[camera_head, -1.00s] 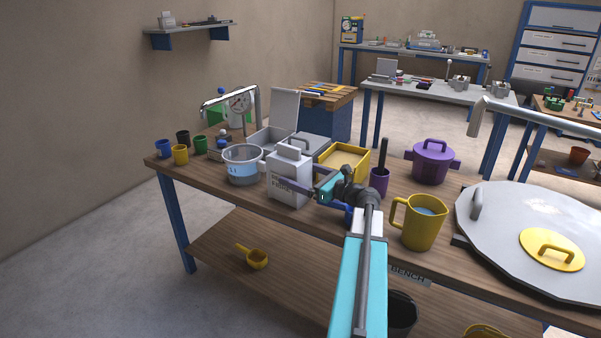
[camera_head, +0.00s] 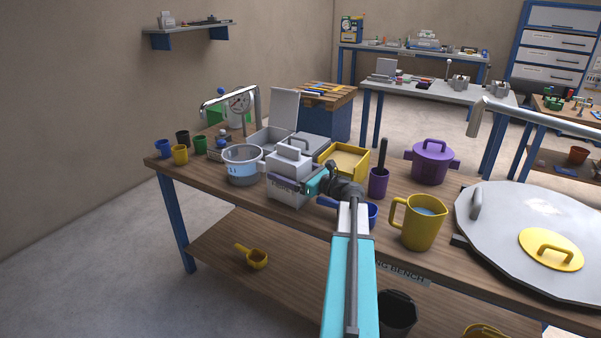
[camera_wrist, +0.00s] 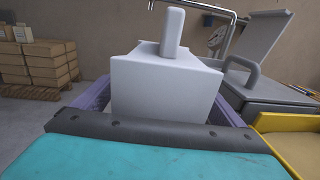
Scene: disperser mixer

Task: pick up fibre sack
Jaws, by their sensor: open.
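The fibre sack (camera_head: 287,163) is a pale grey block with a grip on top and a printed front, standing upright on the bench. In the wrist view the sack (camera_wrist: 165,82) fills the middle. My gripper (camera_head: 290,184) is open, with its purple fingers on either side of the sack. In the wrist view one finger shows left of the sack and the other right of it, partly hidden by my gripper's dark edge. I cannot tell whether the fingers touch the sack. The sack's lower part is partly hidden.
A purple cup (camera_head: 378,184), a blue scoop (camera_head: 371,215) and a yellow jug (camera_head: 420,226) stand to the right.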

